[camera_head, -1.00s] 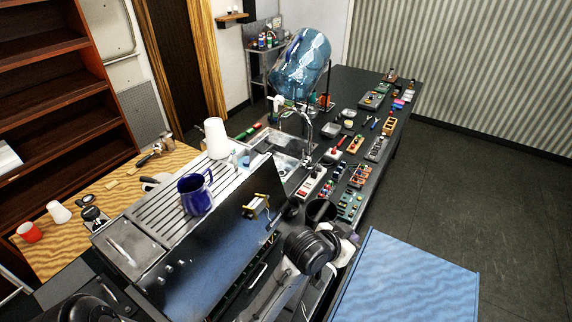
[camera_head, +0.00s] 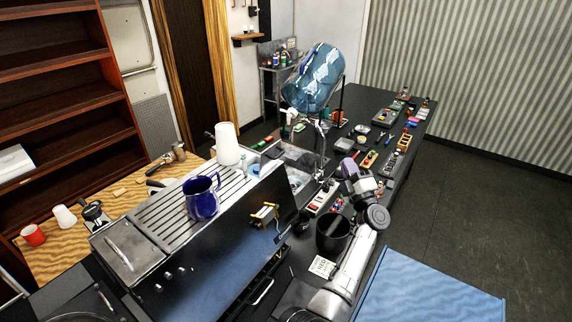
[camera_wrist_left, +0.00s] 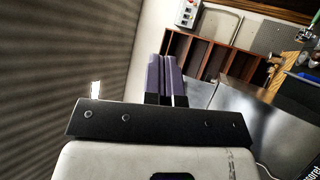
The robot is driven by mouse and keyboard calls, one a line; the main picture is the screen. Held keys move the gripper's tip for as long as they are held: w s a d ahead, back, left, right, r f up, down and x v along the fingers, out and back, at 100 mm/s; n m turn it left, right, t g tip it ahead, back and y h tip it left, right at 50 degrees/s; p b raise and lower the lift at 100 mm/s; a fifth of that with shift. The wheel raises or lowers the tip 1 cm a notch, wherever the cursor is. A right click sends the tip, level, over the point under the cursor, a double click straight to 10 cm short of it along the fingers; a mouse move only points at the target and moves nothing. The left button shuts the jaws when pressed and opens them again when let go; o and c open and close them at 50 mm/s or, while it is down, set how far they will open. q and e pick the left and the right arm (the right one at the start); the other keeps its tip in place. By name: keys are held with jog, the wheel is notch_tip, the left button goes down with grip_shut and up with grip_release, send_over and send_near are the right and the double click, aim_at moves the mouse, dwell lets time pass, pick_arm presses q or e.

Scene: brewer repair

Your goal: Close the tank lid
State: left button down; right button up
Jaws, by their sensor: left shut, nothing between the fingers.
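The brewer is a long steel machine with a slatted top in the head view. A flat metal lid with a bar handle (camera_head: 122,252) lies at its left end, level with the top. At its right end a dark glossy panel (camera_head: 278,190) rises above the slats, with a brass-coloured fitting (camera_head: 264,215); whether this panel is the tank lid I cannot tell. My left gripper (camera_head: 350,168) is to the right of the brewer, above the counter, apart from both. Its purple fingers show shut and empty in the left wrist view (camera_wrist_left: 166,80). My right gripper is not in view.
A blue mug (camera_head: 202,199) and a white cup (camera_head: 228,144) stand on the slatted top. A black bin (camera_head: 333,235) stands between brewer and arm. Small parts crowd the dark counter; a blue panel (camera_head: 425,290) lies at lower right.

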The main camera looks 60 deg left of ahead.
pick_arm(q)
jog(key=s+d+f+n+g+h, duration=0.1)
jog(key=s+f+n+g+h, duration=0.3)
jog(key=s+n+g, duration=0.8)
jog(key=m+g+p, duration=0.2)
jog(key=p, duration=0.4)
send_near(279, 156)
jog(key=shift+y, duration=0.3)
jog(key=x, duration=0.5)
jog(key=shift+s+a+f, duration=0.1)
jog(key=shift+s+a, duration=0.1)
jog(key=shift+a, duration=0.2)
jog(key=shift+s+a+p, duration=0.35)
jog(key=shift+a+p, duration=0.1)
jog(key=shift+a, duration=0.3)
jog(key=shift+r, duration=0.2)
